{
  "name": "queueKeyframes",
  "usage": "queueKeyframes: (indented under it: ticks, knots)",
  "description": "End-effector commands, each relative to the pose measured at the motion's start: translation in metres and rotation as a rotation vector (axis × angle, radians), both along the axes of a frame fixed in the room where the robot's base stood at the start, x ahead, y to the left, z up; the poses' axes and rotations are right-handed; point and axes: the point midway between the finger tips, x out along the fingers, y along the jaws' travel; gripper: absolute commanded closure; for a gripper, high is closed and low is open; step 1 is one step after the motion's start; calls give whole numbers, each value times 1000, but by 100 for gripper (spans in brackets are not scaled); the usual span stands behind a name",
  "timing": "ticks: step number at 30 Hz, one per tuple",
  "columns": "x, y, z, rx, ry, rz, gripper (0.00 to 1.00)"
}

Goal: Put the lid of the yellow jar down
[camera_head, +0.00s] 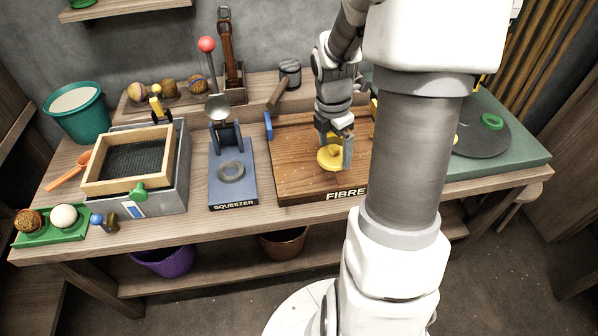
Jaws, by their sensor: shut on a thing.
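A round yellow lid (329,160) is between the fingers of my gripper (334,149), over the brown wooden board marked FIBRE (300,185). My gripper points down and is shut on the lid. I cannot tell whether the lid touches the board or hangs just above it. A bit of yellow (374,108) shows behind my arm at the board's right edge; it may be the yellow jar, but my arm hides most of that area.
The blue squeezer stand (232,190) is left of the board. A wood-framed screen (128,160) on a grey tray, a green bucket (77,112) and a green ball tray (50,238) are farther left. A dark disc with a green ring (491,121) lies right. The board's left front looks clear.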

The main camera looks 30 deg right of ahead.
Motion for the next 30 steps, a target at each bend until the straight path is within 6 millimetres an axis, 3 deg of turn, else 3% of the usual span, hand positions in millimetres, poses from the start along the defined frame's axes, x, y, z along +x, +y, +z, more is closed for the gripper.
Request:
queueKeyframes:
  ticks: [1,6,12,17,24,30]
  knots:
    - [9,10,-12,2,2,7,57]
    - [36,37,-34,1,1,6,57]
    - [53,55,-47,1,1,1,57]
    - [56,57,-55,1,2,-1,57]
    - [55,56,-88,0,1,-1,57]
    - [56,56,-88,0,0,-1,57]
